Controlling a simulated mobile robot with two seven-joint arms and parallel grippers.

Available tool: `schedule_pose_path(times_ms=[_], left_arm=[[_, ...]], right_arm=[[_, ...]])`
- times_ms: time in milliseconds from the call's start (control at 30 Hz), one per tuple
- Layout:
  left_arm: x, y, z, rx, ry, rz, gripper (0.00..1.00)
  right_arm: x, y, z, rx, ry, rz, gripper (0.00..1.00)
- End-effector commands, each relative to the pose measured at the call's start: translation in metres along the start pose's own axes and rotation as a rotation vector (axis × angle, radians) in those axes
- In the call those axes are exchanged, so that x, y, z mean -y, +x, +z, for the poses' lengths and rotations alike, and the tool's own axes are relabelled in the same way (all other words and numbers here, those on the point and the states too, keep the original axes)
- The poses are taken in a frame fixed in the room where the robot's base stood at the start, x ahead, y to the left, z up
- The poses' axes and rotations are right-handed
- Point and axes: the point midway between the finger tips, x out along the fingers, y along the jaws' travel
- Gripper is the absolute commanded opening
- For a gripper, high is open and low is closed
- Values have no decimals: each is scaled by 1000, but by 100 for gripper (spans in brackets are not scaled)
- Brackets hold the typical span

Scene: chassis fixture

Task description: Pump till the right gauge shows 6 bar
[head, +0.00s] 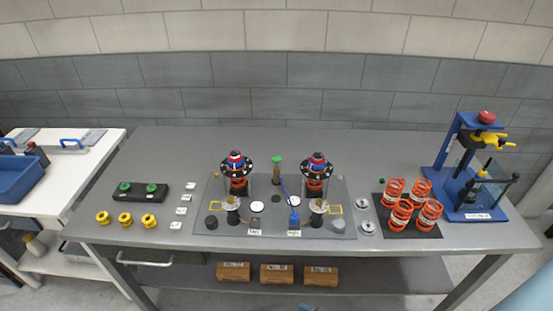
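A grey fixture plate (264,185) lies in the middle of the bench. Two matching strut units stand on it, a left one (237,170) and a right one (316,172), each with an orange spring and a black top plate. In front of each is a small brass-coloured fitting, one at the left (233,203) and one at the right (318,205). I cannot pick out the right gauge for sure, and no reading is legible. Neither gripper shows.
Several orange springs (401,213) stand on a black mat at the right. A blue press (466,180) stands beyond them. Yellow rings (148,221) and a black tray (140,192) lie at the left. The bench's back strip is clear.

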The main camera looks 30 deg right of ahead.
Motion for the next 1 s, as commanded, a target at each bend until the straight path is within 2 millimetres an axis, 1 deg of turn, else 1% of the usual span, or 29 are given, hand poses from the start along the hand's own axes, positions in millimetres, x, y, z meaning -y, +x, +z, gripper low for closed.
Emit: schedule_pose_path(times_ms=[367, 400, 467, 500, 567, 600, 633, 667, 1000], left_arm=[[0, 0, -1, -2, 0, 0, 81], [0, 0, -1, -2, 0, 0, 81], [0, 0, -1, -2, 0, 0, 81], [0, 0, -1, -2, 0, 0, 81], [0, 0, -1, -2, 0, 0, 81], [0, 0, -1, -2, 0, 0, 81], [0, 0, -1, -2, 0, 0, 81], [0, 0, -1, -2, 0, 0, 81], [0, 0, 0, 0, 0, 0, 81]], right_arm=[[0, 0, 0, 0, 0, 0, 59], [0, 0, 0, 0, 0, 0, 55], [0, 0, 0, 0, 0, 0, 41], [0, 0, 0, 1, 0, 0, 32], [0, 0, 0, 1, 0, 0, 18], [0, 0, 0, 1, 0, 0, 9], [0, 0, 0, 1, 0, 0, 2], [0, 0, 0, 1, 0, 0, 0], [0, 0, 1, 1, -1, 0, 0]])
